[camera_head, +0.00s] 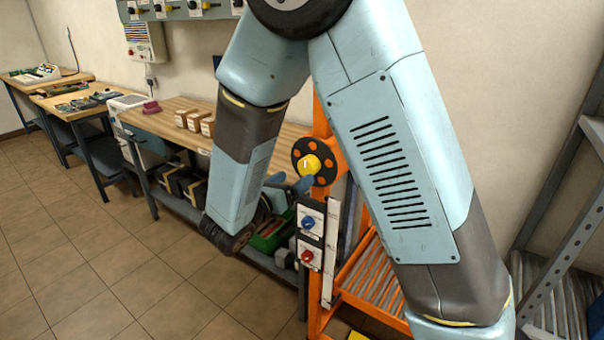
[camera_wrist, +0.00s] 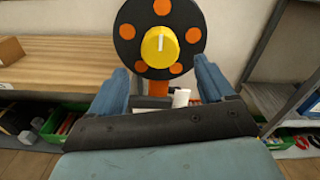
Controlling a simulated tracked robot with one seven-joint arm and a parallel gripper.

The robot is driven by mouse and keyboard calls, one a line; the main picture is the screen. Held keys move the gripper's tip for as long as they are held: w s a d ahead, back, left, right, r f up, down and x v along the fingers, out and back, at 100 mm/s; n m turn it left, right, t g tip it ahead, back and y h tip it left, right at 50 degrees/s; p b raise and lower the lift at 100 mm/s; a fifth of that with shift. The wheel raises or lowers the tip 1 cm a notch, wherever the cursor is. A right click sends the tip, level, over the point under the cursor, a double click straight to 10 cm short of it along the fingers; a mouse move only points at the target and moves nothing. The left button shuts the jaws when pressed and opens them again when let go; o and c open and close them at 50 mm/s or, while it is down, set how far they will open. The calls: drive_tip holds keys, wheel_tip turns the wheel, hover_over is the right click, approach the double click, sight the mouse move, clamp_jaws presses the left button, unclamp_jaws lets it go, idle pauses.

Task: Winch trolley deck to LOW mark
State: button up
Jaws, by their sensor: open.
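The orange trolley's upright (camera_head: 317,125) carries a black winch wheel (camera_head: 299,147) with orange round spots and a yellow knob (camera_head: 312,164) at its centre. In the wrist view the wheel (camera_wrist: 128,52) faces me, and the white line on the yellow knob (camera_wrist: 160,46) stands about vertical. My gripper (camera_wrist: 165,75) is open, its two blue fingers spread below and either side of the knob, with nothing between them. In the head view my gripper (camera_head: 296,187) is partly hidden by my arm. The slatted orange deck (camera_head: 352,275) sits low; a white strip (camera_head: 331,240) stands beside it. I cannot read a LOW mark.
A panel with a blue knob (camera_head: 308,222) and a red knob (camera_head: 307,256) is beside the upright. A wooden workbench (camera_head: 175,128) with small boxes stands left, a green bin (camera_head: 272,236) below. A grey metal rack (camera_head: 560,250) stands right. The tiled floor at left is clear.

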drive_tip(key=v, duration=0.6)
drive_tip(key=shift+s+a, duration=0.2)
drive_tip(key=shift+s, duration=0.05)
drive_tip(key=shift+d, duration=0.1)
idle(0.7)
